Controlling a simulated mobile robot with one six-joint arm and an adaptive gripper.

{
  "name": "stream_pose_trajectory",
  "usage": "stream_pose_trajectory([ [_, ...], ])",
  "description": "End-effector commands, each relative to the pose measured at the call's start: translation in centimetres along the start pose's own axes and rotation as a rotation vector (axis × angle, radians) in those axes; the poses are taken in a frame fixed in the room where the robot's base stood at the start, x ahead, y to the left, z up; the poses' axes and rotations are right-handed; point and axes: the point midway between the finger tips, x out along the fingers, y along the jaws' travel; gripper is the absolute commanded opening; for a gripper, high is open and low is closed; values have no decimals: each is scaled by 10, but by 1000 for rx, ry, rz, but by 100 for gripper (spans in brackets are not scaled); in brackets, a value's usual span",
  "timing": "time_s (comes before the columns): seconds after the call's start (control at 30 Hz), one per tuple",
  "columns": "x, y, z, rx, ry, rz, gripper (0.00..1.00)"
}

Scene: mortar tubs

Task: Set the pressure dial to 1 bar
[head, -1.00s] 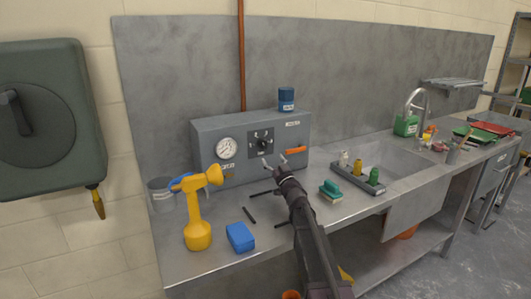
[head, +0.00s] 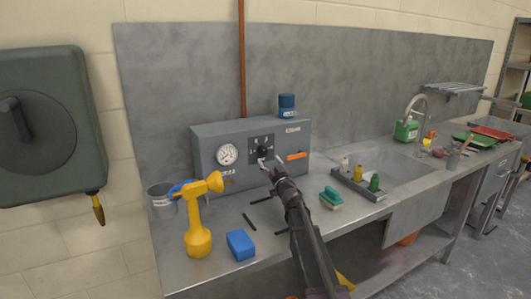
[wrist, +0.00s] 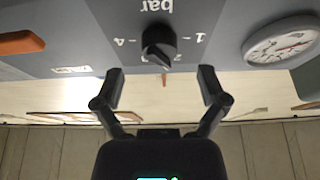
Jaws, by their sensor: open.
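The pressure dial is a black knob (wrist: 159,45) on a dark plate on the grey control box (head: 205,145). In the wrist view it appears upside down, with "bar" above it, a "1" to its right and a "4" to its left. The knob's narrow end seems to point down in that view; the exact mark is unclear. My gripper (wrist: 161,85) is open and empty, its fingers apart on either side just below the knob in the wrist view. In the head view my gripper (head: 270,162) is in front of the dial's lower part, partly covering it.
A round white gauge (head: 228,154) and an orange handle (head: 297,156) flank the dial. A blue cup-like item (head: 287,104) sits on the box.

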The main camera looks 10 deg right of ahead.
Motion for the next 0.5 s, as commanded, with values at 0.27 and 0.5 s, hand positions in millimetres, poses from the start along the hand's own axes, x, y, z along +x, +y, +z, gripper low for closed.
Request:
stream_pose_trajectory([
  [0.27,34,2,-1,1,1,1,92],
  [0.5,42,2,0,0,0,2,92],
])
